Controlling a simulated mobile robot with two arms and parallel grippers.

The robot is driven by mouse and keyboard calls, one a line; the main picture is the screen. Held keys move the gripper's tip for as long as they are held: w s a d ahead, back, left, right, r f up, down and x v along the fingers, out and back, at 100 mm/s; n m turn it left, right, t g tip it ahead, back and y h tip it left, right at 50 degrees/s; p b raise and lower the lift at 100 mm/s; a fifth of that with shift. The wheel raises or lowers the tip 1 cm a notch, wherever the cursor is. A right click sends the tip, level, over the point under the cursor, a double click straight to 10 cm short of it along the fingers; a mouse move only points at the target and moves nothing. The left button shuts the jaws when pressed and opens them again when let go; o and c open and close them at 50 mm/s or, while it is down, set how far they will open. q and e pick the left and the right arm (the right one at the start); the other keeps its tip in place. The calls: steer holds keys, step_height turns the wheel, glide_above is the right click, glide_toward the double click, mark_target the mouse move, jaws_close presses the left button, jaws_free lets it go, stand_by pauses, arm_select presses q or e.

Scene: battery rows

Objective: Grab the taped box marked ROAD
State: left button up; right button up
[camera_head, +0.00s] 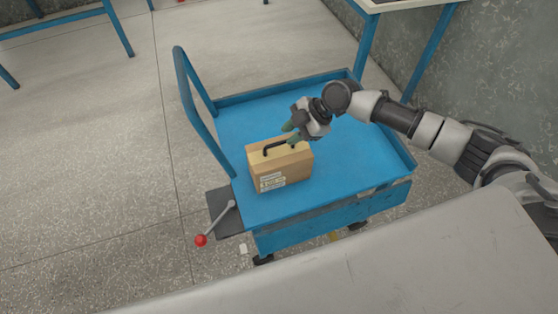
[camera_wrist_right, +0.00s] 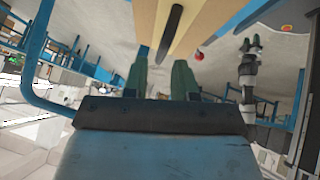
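A tan cardboard box (camera_head: 283,172) with a dark handle (camera_head: 281,146) on top stands on the blue cart (camera_head: 232,125). Its white label (camera_head: 271,181) is too small to read. My right gripper (camera_head: 291,132) is at the handle's far right side in the head view. In the right wrist view its green fingers (camera_wrist_right: 160,78) are apart with nothing between them; the box (camera_wrist_right: 204,22) and its handle (camera_wrist_right: 170,32) lie just ahead. My left gripper is outside the head view; a small gripper (camera_wrist_right: 251,43), apparently my left, shows in the right wrist view, its fingers too small to judge.
The cart has a raised rim and an upright blue handle frame (camera_head: 196,112) at its left. A lever with a red knob (camera_head: 201,240) sticks out at its near left. A grey surface (camera_head: 400,265) fills the near right. Blue-legged tables stand behind; the cart's far deck is clear.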

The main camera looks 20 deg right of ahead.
mark_target(279, 142)
steer(key=p+x, duration=0.1)
steer(key=x, duration=0.4)
steer(key=shift+s+a, duration=0.1)
steer(key=shift+a, duration=0.05)
jaws_close()
steer(key=shift+f, duration=0.1)
stand_by(1.1)
